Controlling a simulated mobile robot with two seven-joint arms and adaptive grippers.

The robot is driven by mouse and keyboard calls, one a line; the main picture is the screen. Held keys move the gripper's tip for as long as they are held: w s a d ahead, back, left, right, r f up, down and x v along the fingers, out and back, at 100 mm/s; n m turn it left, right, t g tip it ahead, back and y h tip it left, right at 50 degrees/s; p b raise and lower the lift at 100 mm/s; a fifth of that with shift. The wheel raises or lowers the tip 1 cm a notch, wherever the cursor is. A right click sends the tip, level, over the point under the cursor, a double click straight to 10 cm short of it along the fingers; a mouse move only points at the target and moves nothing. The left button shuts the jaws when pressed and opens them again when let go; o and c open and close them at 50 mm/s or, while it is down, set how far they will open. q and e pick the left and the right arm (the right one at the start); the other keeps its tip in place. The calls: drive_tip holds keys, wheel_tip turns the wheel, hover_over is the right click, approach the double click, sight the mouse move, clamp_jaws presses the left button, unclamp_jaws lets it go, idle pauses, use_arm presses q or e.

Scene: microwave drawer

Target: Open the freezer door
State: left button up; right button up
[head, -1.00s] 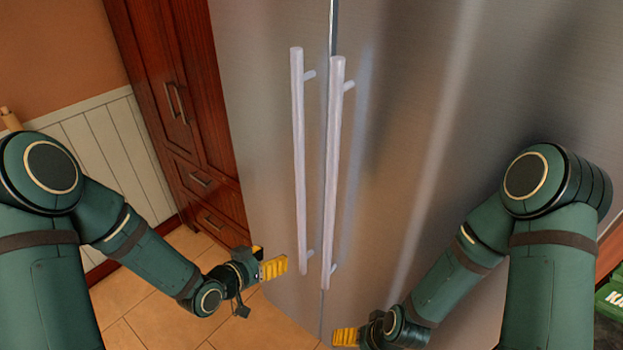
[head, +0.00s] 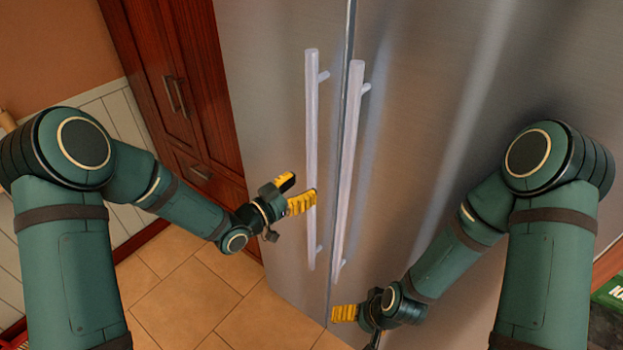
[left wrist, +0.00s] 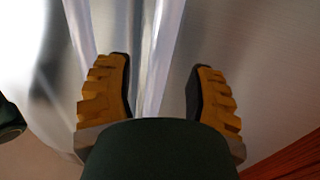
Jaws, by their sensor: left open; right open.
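A steel fridge-freezer has two tall doors side by side, a left door (head: 270,130) and a right door (head: 450,150), both shut. The left door has a long vertical handle (head: 311,150), and the right door has its own handle (head: 346,165) close beside it. My left gripper (head: 298,192) is open, with its yellow fingers at the lower part of the left handle. In the left wrist view, the open fingers (left wrist: 158,95) have a pale vertical strip between them; contact cannot be told. My right gripper (head: 342,313) is open and empty, low in front of the doors.
A dark red wooden cabinet (head: 185,100) stands left of the fridge. The tiled floor (head: 210,290) is clear at lower left. A green box (head: 610,290) shows at the right edge.

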sight(308, 183)
use_arm(q)
drive_tip(key=shift+x, duration=1.85)
drive_tip(key=shift+c, duration=0.4)
clamp_jaws()
